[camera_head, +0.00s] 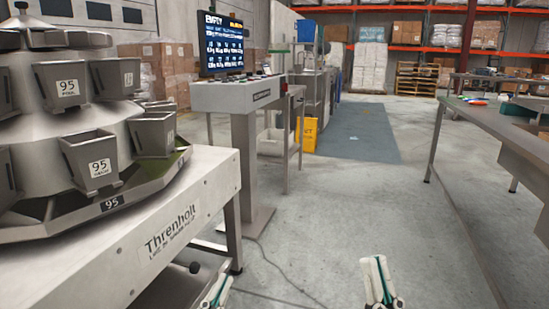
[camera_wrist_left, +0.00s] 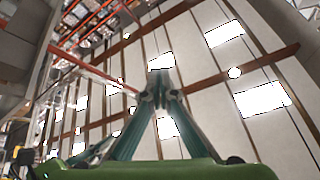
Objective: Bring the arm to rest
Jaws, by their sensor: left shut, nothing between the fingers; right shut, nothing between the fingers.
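My left gripper (camera_head: 215,291) shows at the bottom edge of the head view, in front of the weigher's table. In the left wrist view its two teal fingers (camera_wrist_left: 160,88) meet at the tips, with nothing between them. That view points up at the ceiling with bright skylights. My right gripper (camera_head: 379,283) stands at the bottom of the head view, right of centre, over the bare floor. It is shut and empty. Only the ends of both grippers show in the head view; the rest of the arms is out of frame.
A weigher (camera_head: 100,138) with several metal buckets fills the left on its Threnholt table (camera_head: 140,250). A control stand (camera_head: 245,160) with a screen (camera_head: 222,45) is behind it. A metal table (camera_head: 490,125) stands right. A yellow bin (camera_head: 309,134) is further back. The floor between is clear except a cable.

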